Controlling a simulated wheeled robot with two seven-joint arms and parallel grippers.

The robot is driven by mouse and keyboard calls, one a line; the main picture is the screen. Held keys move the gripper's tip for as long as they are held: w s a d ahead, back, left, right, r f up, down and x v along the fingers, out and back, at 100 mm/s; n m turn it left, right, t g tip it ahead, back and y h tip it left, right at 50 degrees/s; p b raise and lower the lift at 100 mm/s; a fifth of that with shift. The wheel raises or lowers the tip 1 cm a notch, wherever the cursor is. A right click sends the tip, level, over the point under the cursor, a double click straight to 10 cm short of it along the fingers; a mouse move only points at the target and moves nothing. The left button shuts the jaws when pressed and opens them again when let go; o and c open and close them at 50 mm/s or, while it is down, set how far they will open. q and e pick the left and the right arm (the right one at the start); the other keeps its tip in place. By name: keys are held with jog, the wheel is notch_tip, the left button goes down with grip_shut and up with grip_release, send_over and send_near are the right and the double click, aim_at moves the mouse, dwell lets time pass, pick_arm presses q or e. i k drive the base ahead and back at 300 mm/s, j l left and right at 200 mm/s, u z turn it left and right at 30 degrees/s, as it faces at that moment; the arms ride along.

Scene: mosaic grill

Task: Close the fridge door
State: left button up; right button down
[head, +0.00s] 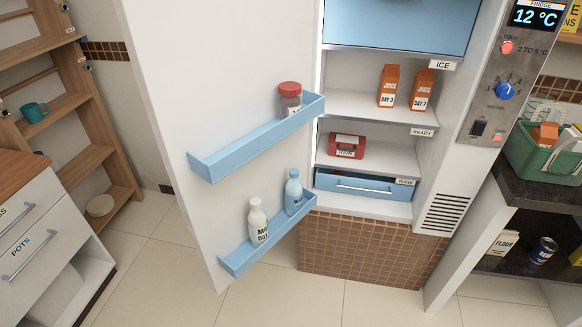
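The fridge door (165,90) stands wide open, swung out to the left of the fridge. Its inner face is towards me and carries two blue shelves. The upper shelf (235,145) holds a red-lidded jar (290,98). The lower shelf (272,240) holds a white bottle (258,223) and a blue bottle (293,192). The fridge (385,150) shows its inside, with orange cartons on one shelf, a red box (346,146) below them and a blue drawer (365,186) at the bottom. Neither of my grippers is in view.
A control panel (503,80) reading 12 °C is right of the fridge opening. A green crate (545,155) stands on a dark counter at right. A wooden shelf unit (60,105) and white drawers (35,230) are at left. Tiled floor (160,265) is clear in front.

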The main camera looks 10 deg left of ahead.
aim_at(209, 74)
jog(key=i+j+z, duration=0.1)
jog(key=j+z, duration=0.15)
jog(key=z, duration=0.15)
jog(key=j+z, duration=0.35)
jog(key=i+j+z, duration=0.1)
jog(key=z, duration=0.3)
jog(key=j+z, duration=0.4)
jog(key=k+j, duration=0.1)
jog(key=j, duration=0.55)
jog(key=k+j, duration=0.1)
jog(key=j, duration=0.55)
jog(key=k+j, duration=0.1)
jog(key=j, duration=0.55)
jog(key=k+j, duration=0.1)
jog(key=j, duration=0.55)
